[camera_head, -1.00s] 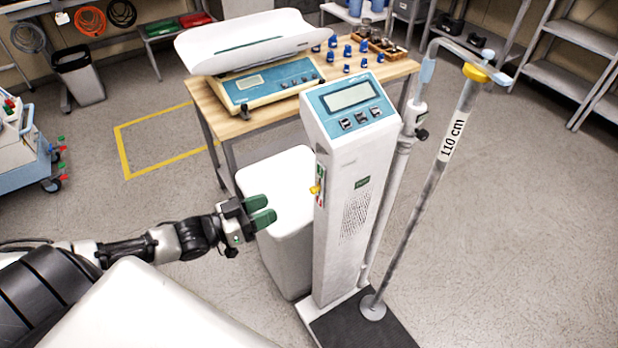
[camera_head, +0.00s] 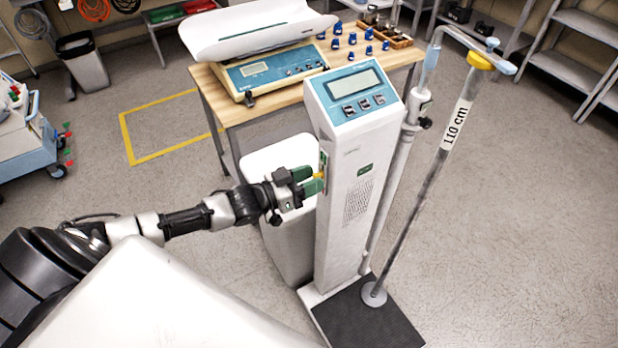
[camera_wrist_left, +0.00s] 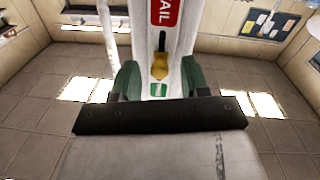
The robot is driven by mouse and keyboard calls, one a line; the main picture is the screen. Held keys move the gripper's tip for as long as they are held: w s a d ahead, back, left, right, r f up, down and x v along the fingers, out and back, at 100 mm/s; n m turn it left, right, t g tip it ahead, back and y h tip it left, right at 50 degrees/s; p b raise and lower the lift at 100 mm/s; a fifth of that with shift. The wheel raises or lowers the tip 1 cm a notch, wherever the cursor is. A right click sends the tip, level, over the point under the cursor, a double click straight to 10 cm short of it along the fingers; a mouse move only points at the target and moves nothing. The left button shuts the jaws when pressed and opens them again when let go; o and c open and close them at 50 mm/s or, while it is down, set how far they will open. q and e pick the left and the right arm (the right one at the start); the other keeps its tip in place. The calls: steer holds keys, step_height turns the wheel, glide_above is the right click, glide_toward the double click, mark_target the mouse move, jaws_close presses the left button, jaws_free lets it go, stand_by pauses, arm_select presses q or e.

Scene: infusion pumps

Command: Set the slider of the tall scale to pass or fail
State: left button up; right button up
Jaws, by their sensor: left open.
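The tall scale (camera_head: 345,205) is a white column with a blue display head. Its narrow left side carries a slot with a yellow slider knob (camera_head: 321,175), a green label and a red label. In the left wrist view the knob (camera_wrist_left: 159,66) sits between the red label reading "AIL" (camera_wrist_left: 166,14) and the green label (camera_wrist_left: 158,90), closer to the green one there. My left gripper (camera_head: 309,180) is open at the column's left side. Its green fingers stand either side of the knob in the wrist view, apart from it. My right gripper is not in view.
A white bin-like box (camera_head: 285,160) stands close under my left gripper. A wooden table (camera_head: 238,118) behind holds a baby scale (camera_head: 270,70) and several blue weights. A height rod (camera_head: 425,190) rises right of the column. The floor to the right is clear.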

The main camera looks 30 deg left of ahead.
arm_select(q)
steer(key=shift+c, duration=0.4)
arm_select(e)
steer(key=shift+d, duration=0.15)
arm_select(q)
jaws_close()
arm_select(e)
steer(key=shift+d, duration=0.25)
arm_select(q)
step_height(320, 180, down, 4)
steer(key=b, duration=0.2)
steer(key=shift+s+b, duration=0.1)
steer(key=shift+b, duration=0.25)
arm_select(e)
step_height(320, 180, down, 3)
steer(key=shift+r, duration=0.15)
arm_select(q)
steer(key=shift+c, duration=0.2)
jaws_free()
steer(key=shift+o, duration=0.6)
steer(key=shift+r, duration=0.1)
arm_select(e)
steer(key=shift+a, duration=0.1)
